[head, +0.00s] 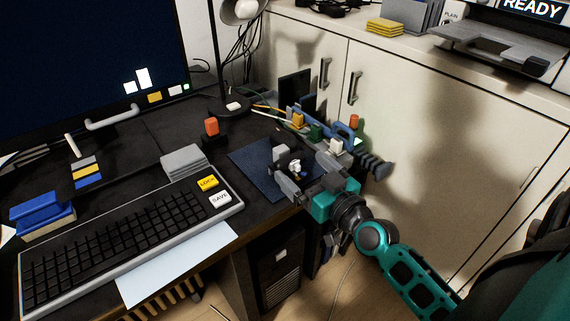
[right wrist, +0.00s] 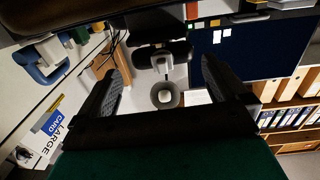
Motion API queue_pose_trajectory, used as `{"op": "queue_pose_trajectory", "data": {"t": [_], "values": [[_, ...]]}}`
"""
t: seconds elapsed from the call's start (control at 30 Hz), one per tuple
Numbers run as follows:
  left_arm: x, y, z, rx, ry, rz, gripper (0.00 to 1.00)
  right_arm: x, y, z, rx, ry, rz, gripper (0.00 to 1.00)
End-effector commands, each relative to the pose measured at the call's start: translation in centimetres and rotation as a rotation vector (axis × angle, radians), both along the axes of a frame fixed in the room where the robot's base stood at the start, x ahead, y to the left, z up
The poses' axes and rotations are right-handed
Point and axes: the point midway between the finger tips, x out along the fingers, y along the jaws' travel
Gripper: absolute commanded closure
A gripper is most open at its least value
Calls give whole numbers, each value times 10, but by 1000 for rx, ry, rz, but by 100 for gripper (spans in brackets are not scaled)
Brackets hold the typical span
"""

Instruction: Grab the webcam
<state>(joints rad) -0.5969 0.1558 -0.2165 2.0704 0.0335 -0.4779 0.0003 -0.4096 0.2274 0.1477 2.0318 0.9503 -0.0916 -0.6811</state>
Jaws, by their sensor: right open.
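My right gripper (head: 325,168) reaches over the right end of the dark desk, with its fingers spread apart. In the right wrist view its two fingers (right wrist: 160,72) stand wide apart with nothing clamped between them. A small dark and pale object (head: 294,167), which looks like the webcam, sits at the blue mat close to the left-hand finger. In the right wrist view a dark wide piece with a grey part (right wrist: 160,58) shows between the fingertips; I cannot tell for sure whether it is the webcam. The gripper partly hides this area. My left gripper is out of view.
The blue mat (head: 256,166) lies on the desk. Blue, green and white items (head: 345,131) crowd beyond the gripper. A lamp base (head: 229,106), a red-topped item (head: 211,128) and a keyboard (head: 120,238) stand to the left. White cabinets (head: 420,150) rise on the right.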

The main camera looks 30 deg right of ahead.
Motion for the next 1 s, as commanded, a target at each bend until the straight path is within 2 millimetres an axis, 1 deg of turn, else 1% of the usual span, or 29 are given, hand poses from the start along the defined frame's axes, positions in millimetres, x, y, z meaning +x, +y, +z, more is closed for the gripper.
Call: {"op": "queue_pose_trajectory", "data": {"t": [0.17,0.27,0.4,0.53,0.63,0.83,0.87,1.0], "values": [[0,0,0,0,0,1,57,9,1,0,1,0,0,0],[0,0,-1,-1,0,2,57,20,2,1,4,-3,-1,0],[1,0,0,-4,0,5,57,39,5,1,3,-3,-1,0],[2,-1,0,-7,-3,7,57,52,5,0,1,0,0,0],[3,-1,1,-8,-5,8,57,56,5,-1,1,1,0,0],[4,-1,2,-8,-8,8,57,56,5,-1,0,2,0,0],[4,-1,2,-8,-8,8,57,56,5,-1,0,2,1,1],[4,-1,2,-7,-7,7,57,56,5,-1,0,2,1,14]]}}
